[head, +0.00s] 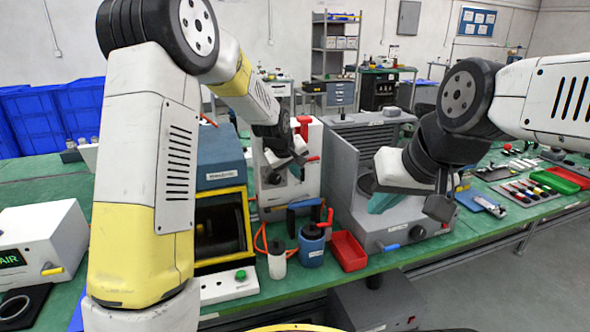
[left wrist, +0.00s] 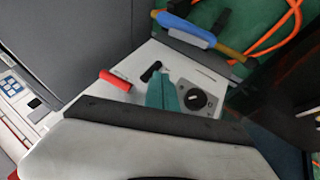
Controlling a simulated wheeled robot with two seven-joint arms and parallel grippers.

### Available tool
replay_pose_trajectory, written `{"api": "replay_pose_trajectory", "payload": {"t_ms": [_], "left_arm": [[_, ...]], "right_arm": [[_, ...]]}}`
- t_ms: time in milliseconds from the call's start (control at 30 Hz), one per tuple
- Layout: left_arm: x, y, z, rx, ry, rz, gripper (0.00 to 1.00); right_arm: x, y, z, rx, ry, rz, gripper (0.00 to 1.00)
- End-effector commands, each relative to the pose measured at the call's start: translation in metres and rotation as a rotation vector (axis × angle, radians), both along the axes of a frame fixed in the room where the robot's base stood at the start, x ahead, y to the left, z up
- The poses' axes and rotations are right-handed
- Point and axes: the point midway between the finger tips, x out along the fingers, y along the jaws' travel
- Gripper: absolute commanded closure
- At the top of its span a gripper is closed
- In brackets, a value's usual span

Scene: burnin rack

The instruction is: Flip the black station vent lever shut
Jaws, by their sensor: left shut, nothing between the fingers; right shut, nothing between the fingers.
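A white station (head: 311,188) stands mid-table, with its panel also in the left wrist view (left wrist: 133,68). On that panel are a short black lever (left wrist: 151,71), a red handle (left wrist: 115,81) and a round black knob (left wrist: 195,98). The black lever lies just beyond my left gripper's teal fingertips (left wrist: 161,90); I cannot tell if they touch. My left gripper (head: 298,166) is shut and empty at the station's front. In the head view it hides the lever. My right gripper (head: 388,203) is shut and empty before the grey finned machine (head: 345,150).
A red bin (head: 348,251), a blue pot (head: 312,247) and a white bottle (head: 277,262) stand near the front edge. A black and yellow unit with a blue top (head: 221,165) is left of the station. Orange cable (left wrist: 275,38) lies beside the panel.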

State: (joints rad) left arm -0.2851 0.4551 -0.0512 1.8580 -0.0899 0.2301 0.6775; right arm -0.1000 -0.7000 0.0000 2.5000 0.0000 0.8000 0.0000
Motion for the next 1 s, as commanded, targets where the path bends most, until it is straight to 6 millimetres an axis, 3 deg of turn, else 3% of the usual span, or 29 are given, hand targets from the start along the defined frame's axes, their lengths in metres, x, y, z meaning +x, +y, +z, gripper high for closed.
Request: {"api": "replay_pose_trajectory", "payload": {"t_ms": [200, 567, 1000], "left_arm": [[0.004, -0.015, 0.006, 0.0, -0.002, -0.002, 1.0], [0.003, -0.014, 0.009, -0.001, -0.002, 0.0, 1.0], [-0.032, 0.0, 0.06, -0.001, -0.003, -0.001, 1.0]], "right_arm": [[0.0, 0.0, 0.0, 0.0, 0.0, 0.0, 1.0], [0.0, 0.0, 0.0, 0.0, 0.0, 0.0, 1.0], [0.0, 0.0, 0.0, 0.0, 0.0, 0.0, 1.0]]}}
